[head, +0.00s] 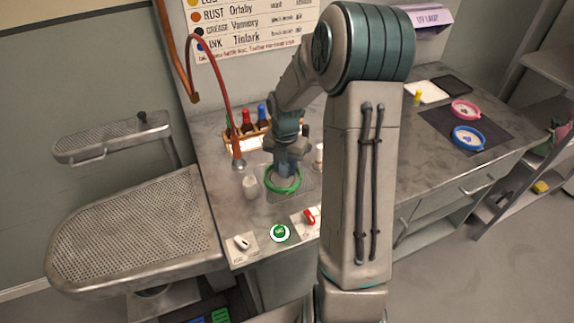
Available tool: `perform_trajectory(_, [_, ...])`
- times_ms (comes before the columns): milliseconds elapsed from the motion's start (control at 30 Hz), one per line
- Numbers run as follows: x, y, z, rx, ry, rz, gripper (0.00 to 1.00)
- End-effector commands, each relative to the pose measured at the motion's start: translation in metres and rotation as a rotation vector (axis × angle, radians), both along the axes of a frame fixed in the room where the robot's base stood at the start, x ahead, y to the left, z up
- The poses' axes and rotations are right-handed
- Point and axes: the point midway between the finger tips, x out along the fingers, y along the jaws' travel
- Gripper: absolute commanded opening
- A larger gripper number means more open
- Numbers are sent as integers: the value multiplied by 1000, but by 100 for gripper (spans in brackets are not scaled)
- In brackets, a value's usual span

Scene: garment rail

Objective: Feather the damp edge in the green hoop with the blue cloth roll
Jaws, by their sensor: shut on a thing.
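The green hoop (283,191) lies on the grey worktop, left of my arm. My gripper (287,158) points down over the hoop and is shut on the blue cloth roll (288,169). The roll's lower end is inside the hoop's outline, at its upper part. I cannot tell whether it touches the fabric. The damp edge is too small to make out and partly hidden by the gripper and roll.
A white bottle (251,187) stands left of the hoop and another (319,156) to its right. A rack of coloured bottles (247,133) is behind. A green round item (280,233) and a red tool (309,216) lie in front. Pink (465,110) and blue (468,138) hoops lie far right.

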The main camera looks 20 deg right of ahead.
Motion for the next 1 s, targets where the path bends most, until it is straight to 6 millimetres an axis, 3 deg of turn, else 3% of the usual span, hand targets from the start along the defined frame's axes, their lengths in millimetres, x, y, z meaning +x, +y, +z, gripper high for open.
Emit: perform_trajectory(1000, [3, 28, 1, 1, 2, 3, 7])
